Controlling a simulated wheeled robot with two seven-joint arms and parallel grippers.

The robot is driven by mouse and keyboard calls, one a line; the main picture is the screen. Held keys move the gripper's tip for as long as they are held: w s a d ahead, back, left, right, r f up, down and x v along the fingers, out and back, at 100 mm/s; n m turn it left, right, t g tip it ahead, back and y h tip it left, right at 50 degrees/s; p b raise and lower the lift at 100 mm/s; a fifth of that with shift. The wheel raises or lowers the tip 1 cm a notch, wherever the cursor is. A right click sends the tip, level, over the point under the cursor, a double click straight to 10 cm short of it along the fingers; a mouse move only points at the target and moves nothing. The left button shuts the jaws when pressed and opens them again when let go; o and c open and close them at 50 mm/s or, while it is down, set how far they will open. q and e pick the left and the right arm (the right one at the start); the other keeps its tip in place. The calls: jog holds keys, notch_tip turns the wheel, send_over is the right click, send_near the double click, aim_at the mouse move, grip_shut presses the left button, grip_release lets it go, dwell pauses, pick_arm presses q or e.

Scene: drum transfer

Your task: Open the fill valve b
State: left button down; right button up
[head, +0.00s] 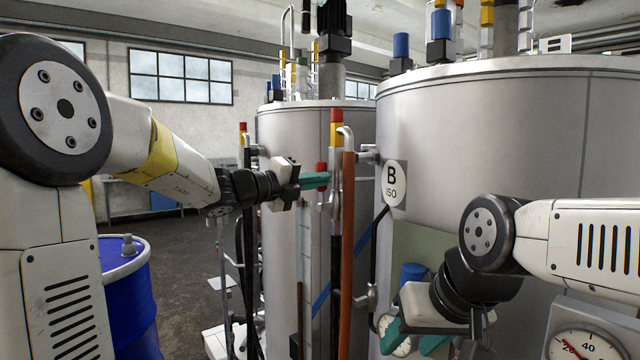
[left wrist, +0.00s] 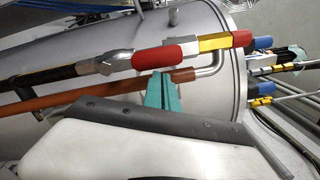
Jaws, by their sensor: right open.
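A valve on tank B has a red-sleeved lever (head: 322,168). The left wrist view shows the red sleeve (left wrist: 158,57) running roughly in line with the metal valve body (left wrist: 115,63) and the black hose. My left gripper (head: 318,180) is at the lever, its teal fingers overlapping the red sleeve in the head view. In the left wrist view its fingers (left wrist: 161,88) are close together, tips at the sleeve's lower edge; contact is unclear. My right gripper (head: 415,340) is open and low in front of tank B, with nothing seen between its fingers.
Tank B (head: 500,130) carries a "B ISO" sign (head: 394,184). An orange-brown pipe (head: 347,240) stands close beside the valve. Another tank (head: 280,230) is behind. A blue drum (head: 130,300) stands at left. A dial gauge (head: 586,345) is at the lower right.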

pick_arm(q)
jog(key=shift+w+a+r, duration=0.15)
jog(key=shift+a+r, duration=0.05)
dwell(0.4)
jog(key=s+v, duration=0.1)
jog(key=v, duration=0.7)
jog(key=s+d+f+m+g+y, duration=0.1)
jog(key=s+f+m+g+y, duration=0.2)
jog(key=s+f+m, duration=0.6)
jog(key=s+d+f+m+g+y, duration=0.1)
jog(key=s+f+m+g+y, duration=0.2)
jog(key=s+m, duration=0.7)
jog(key=s+a+f+m+y, duration=0.2)
jog(key=a+f+m+y, duration=0.1)
jog(key=m, duration=0.7)
jog(key=s+a+f+m+t+y, duration=0.1)
jog(key=s+a+f+m+y, duration=0.2)
jog(key=m, duration=0.7)
jog(key=a+f, duration=0.2)
jog(key=a, duration=0.2)
jog(key=shift+a+f+m, duration=0.25)
jog(key=shift+a+m, duration=0.05)
jog(key=shift+a, duration=0.05)
